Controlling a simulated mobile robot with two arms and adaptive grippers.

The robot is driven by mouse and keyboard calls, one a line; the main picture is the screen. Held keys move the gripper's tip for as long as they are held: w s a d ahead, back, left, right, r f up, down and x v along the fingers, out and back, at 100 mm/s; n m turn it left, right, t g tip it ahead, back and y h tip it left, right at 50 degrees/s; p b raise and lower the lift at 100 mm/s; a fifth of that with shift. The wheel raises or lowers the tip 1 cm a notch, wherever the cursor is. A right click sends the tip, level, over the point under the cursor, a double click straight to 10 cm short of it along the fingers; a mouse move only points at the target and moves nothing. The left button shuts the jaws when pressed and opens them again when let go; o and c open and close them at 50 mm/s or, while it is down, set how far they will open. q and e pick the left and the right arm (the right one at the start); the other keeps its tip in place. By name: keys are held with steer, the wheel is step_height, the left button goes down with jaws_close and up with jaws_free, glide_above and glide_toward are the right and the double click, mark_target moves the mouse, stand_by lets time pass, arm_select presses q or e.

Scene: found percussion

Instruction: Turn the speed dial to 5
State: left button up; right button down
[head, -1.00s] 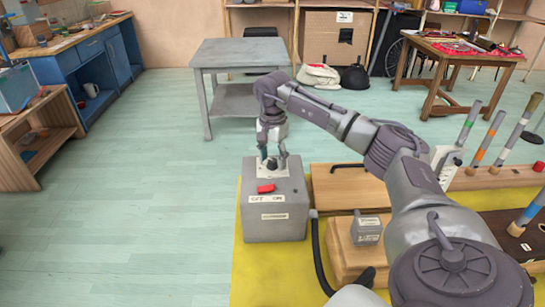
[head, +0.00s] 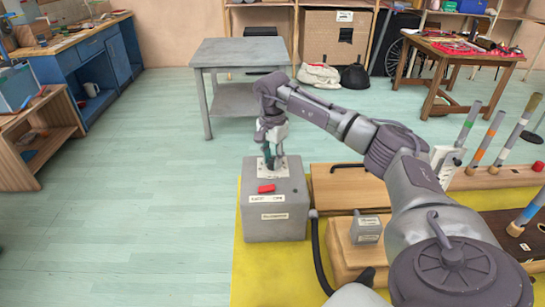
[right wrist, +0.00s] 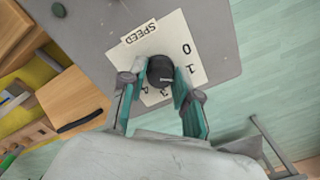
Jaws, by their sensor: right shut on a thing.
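The speed dial (right wrist: 160,71) is a black round knob on a white plate (right wrist: 178,30) marked SPEED, seen in the right wrist view. The digits 0, 1, 3 and 4 show in part around it; others are hidden, and I cannot tell where the dial points. The plate sits on top of a grey box (head: 275,229). My right gripper (right wrist: 161,82) is shut on the dial, a teal-padded finger on each side. In the head view the right gripper (head: 273,162) reaches down onto the box top and mostly hides the dial. My left gripper is not in view.
Open floor lies left.

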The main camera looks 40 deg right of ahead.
steer(key=m+p, duration=0.1)
steer(key=m, duration=0.2)
steer(key=shift+r, duration=0.1)
steer(key=m+p, duration=0.1)
steer(key=m, duration=0.3)
steer(key=shift+m, duration=0.4)
steer(key=m+p, duration=0.1)
steer(key=m, duration=0.2)
steer(key=shift+m, duration=0.3)
steer(key=m+p, duration=0.1)
steer(key=m, duration=0.3)
steer(key=shift+m, duration=0.3)
steer(key=m+p, duration=0.2)
steer(key=m, duration=0.5)
steer(key=m+p, duration=0.1)
steer(key=m, duration=0.2)
steer(key=shift+m, duration=0.4)
steer(key=shift+m+p, duration=0.55)
steer(key=shift+m, duration=1.55)
